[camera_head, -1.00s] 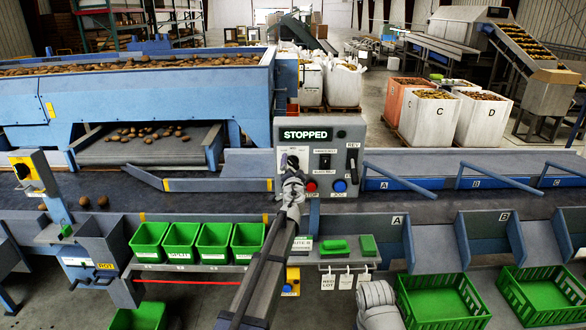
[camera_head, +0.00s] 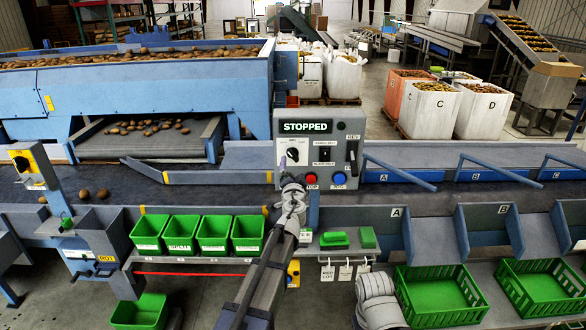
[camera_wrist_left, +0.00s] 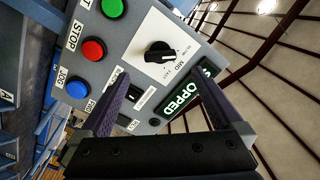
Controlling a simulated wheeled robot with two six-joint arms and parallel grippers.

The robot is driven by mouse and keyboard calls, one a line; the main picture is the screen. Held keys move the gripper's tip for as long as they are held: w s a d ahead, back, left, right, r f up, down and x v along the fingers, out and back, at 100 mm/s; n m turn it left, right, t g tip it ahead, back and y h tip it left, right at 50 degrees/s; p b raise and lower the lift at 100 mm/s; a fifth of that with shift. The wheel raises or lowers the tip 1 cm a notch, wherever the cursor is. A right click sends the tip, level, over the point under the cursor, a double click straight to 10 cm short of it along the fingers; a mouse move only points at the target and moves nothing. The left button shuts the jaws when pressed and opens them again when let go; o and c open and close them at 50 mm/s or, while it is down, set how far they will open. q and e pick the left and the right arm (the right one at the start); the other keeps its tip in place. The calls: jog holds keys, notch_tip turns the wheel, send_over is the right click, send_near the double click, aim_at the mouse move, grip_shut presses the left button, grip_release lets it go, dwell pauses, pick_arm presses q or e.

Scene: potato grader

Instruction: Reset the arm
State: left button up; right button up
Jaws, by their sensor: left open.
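The grey control panel (camera_head: 345,135) stands in the middle of the head view with a lit STOPPED sign (camera_head: 306,127). My left gripper (camera_head: 285,178) is open and empty in front of the panel's lower left, apart from it as far as I can tell. In the left wrist view the two fingers (camera_wrist_left: 163,82) are spread, with the panel beyond them. That view shows a black selector knob (camera_wrist_left: 160,52), a green button (camera_wrist_left: 113,7), a red STOP button (camera_wrist_left: 93,49) and a blue JOG button (camera_wrist_left: 77,90). My right gripper is not in view.
Green bins (camera_head: 182,232) sit on a shelf left of my left arm. Green crates (camera_head: 440,296) stand at the lower right below the chutes. The dark conveyor (camera_head: 400,203) runs across behind, with two potatoes (camera_head: 102,194) at its left. Blue bars (camera_head: 400,168) stick out right of the panel.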

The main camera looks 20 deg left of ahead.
pick_arm(q)
jog(key=s+d+f+n+g+b, duration=0.15)
jog(key=s+d+f+g, duration=0.25)
jog(key=s+f, duration=0.4)
jog(key=s+d+f+n+g+h, duration=0.1)
jog(key=s+d+f+n+g, duration=0.15)
jog(key=s+f+g, duration=0.6)
jog(key=s+d+f+n+g+b, duration=0.1)
jog(key=s+d+f, duration=0.4)
jog(key=s, duration=0.6)
jog(key=s+d+f+m+g+h, duration=0.1)
jog(key=s+d+g, duration=0.1)
jog(key=s, duration=0.4)
jog(key=s+d+f+m+g+h, duration=0.1)
jog(key=s+d+f+g, duration=0.1)
jog(key=s+d, duration=0.2)
jog(key=s, duration=0.2)
jog(key=shift+s+d+f+h+b, duration=0.2)
jog(key=shift+s+f+h+b, duration=0.1)
jog(key=shift+h+b, duration=0.1)
jog(key=shift+c, duration=0.2)
